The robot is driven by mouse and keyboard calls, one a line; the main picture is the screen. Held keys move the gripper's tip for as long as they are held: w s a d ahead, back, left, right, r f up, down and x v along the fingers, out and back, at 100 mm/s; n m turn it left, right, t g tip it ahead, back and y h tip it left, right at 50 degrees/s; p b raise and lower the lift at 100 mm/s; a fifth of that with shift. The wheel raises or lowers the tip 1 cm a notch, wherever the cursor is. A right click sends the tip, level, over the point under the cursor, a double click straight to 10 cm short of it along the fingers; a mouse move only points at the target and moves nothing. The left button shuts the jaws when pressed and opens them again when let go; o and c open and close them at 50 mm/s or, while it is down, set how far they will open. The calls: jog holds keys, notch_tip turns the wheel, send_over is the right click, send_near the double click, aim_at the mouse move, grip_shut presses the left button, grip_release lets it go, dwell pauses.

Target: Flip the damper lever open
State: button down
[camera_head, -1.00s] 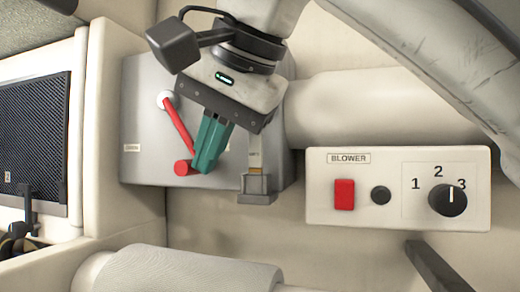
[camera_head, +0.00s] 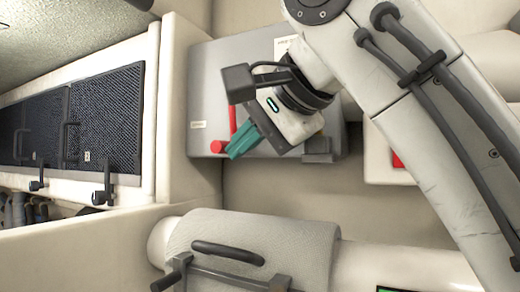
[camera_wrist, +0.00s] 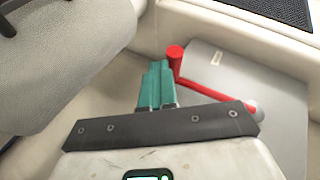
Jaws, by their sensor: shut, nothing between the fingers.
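The damper lever is a red bar (camera_head: 233,120) with a red cylindrical knob (camera_head: 217,147) at its lower end, on a grey box (camera_head: 208,80). In the wrist view the lever (camera_wrist: 205,90) runs from the knob (camera_wrist: 175,52) down right to its pivot (camera_wrist: 258,108). My gripper (camera_head: 236,153) has teal fingers, shut and empty. Its fingertips are just right of and below the knob in the head view. In the wrist view my gripper (camera_wrist: 155,68) is close left of the knob. I cannot tell whether they touch. My wrist hides the pivot in the head view.
A white blower panel with a red switch (camera_head: 397,160) is mostly behind my arm at right. A padded grey roll (camera_head: 270,235) with a dark handle lies below. Dark mesh lockers (camera_head: 105,115) with latches line the left. Open wall space lies below the box.

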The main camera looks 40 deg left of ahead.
aim_at(217, 152)
jog(key=a+y+b, duration=0.1)
jog(key=a, duration=0.1)
jog(key=s+a+f+m+y+b, duration=0.1)
jog(key=y, duration=0.1)
jog(key=a+y+b, duration=0.1)
jog(key=a+y, duration=0.1)
jog(key=shift+s+a+f, duration=0.2)
jog(key=shift+s+a, duration=0.15)
jog(key=shift+s+a+r+m+y, duration=0.1)
jog(key=shift+a+r+m+y, duration=0.25)
jog(key=shift+a+y, duration=0.3)
jog(key=shift+s+a+r+m+y, duration=0.1)
jog(key=shift+a+m+y, duration=0.35)
jog(key=shift+a+y, duration=0.2)
jog(key=shift+r, duration=0.1)
